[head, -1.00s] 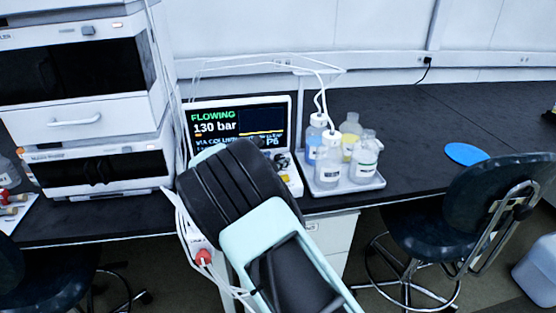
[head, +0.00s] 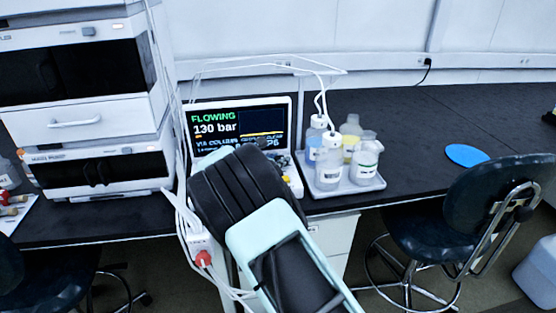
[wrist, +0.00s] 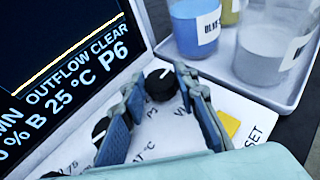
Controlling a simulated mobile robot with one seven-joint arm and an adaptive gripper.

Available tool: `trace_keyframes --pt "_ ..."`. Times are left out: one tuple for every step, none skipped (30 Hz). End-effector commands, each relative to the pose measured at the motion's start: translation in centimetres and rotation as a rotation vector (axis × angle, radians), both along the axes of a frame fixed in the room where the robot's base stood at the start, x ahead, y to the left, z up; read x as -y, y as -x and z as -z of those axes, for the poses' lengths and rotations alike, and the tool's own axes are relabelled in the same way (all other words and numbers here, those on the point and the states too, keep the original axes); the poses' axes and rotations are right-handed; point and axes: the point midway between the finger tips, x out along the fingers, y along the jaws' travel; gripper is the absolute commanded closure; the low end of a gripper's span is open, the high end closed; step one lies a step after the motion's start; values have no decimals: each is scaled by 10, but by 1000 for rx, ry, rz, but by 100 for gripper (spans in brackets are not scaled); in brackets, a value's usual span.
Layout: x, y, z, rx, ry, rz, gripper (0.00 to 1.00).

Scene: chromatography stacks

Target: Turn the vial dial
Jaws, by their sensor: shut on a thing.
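In the wrist view my gripper (wrist: 157,80) has its two blue-grey fingers on either side of a black round dial (wrist: 159,86) on the white control panel, shut on it. A label starting with "V" shows just below this dial, partly covered by the right finger. Another black knob (wrist: 101,130) sits to the left, outside the left finger. The screen (wrist: 65,55) above reads "OUTFLOW CLEAR", "25 °C" and "P6". In the head view the screen (head: 238,125) reads "FLOWING" and "130 bar"; my arm hides the dial and my fingers there.
A yellow button (wrist: 230,122) marked "SET" or similar, partly hidden, lies right of the gripper. A tray (head: 372,186) of bottles with tubing stands right of the instrument. Stacked white modules (head: 85,110) stand at left. The bench (head: 420,115) further right is mostly clear.

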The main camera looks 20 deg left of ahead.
Motion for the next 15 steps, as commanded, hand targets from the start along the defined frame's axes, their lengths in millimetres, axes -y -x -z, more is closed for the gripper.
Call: trace_keyframes --pt "-1 -1 -2 1 0 7 97" --pt "-1 -1 -3 3 0 13 97" --pt "-2 -2 -4 4 -1 26 97" --pt "-2 -2 -5 5 0 36 97" --pt "-2 -2 -6 7 1 50 97" --pt "-3 -3 -7 8 0 69 97" --pt "-3 -3 -6 6 0 84 97" --pt "-3 -3 -6 7 1 99 97" --pt "-3 -3 -6 7 -1 119 97" --pt "-4 -3 -6 9 -1 132 97" --pt "-3 -3 -5 8 0 146 97" --pt "-4 -4 -5 10 -1 162 97" --pt "-4 -4 -5 11 -2 174 97" --pt "-4 -4 -4 10 0 186 97" --pt "-5 -4 -4 11 -1 200 97"
